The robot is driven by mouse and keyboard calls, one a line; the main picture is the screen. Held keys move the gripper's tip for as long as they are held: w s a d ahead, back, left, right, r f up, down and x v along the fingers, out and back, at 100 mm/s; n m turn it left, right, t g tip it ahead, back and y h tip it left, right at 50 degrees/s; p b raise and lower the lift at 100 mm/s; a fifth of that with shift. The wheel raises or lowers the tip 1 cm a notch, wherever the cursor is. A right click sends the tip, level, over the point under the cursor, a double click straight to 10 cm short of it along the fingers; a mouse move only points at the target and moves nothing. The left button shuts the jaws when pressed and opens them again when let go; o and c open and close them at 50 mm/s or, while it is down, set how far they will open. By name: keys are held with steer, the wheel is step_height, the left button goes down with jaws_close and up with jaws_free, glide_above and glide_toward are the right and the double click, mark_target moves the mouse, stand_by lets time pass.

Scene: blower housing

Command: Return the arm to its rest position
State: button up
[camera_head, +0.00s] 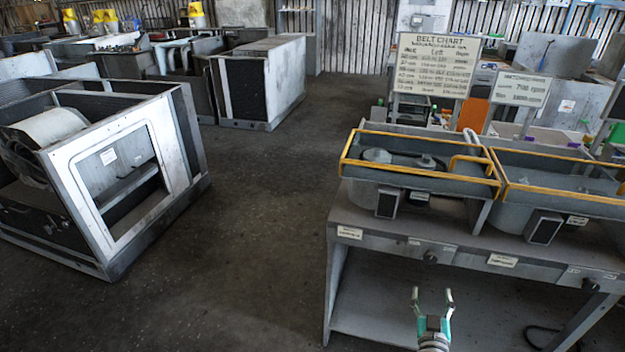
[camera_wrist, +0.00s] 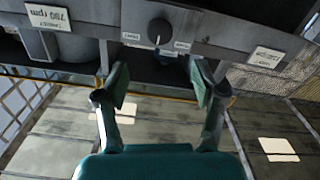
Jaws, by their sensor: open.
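My gripper (camera_head: 432,299) is open and empty in the head view, low in the picture in front of the grey workbench (camera_head: 375,228). Its two fingers point up and stand apart, with nothing between them. In the wrist view my gripper (camera_wrist: 160,88) also shows open, its fingers spread below a black knob (camera_wrist: 159,31) on the bench's front panel. I cannot tell the exact gap between the fingertips and the panel. Most of my arm is out of view.
Yellow-rimmed trays (camera_head: 420,170) stand on the bench. A belt chart sign (camera_head: 437,65) and a smaller 700 rpm sign (camera_head: 521,89) stand behind them. A blower housing (camera_head: 135,185) is on the floor at left, another unit (camera_head: 262,85) at the back. The floor between (camera_head: 260,220) is clear.

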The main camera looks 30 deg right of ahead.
steer(key=s+a+f+n+t+y, duration=0.15)
steer(key=s+a+y, duration=0.25)
steer(key=a, duration=0.8)
steer(key=s+a+f+n+t+y, duration=0.1)
steer(key=s+a+n+t+y, duration=0.2)
steer(key=a, duration=0.9)
steer(key=s+a+r+n+y, duration=0.1)
steer(key=s+a+r+y, duration=0.2)
steer(key=s+a, duration=0.2)
steer(key=s+a+r+n+g+y, duration=0.1)
steer(key=s+a+r+y, duration=0.2)
steer(key=s+a, duration=0.3)
steer(key=s+r, duration=0.1)
steer(key=s, duration=0.3)
steer(key=shift+s+r+n+y, duration=0.15)
steer(key=shift+r+n+y, duration=0.15)
steer(key=shift+n+y, duration=0.1)
steer(key=shift+a, duration=0.1)
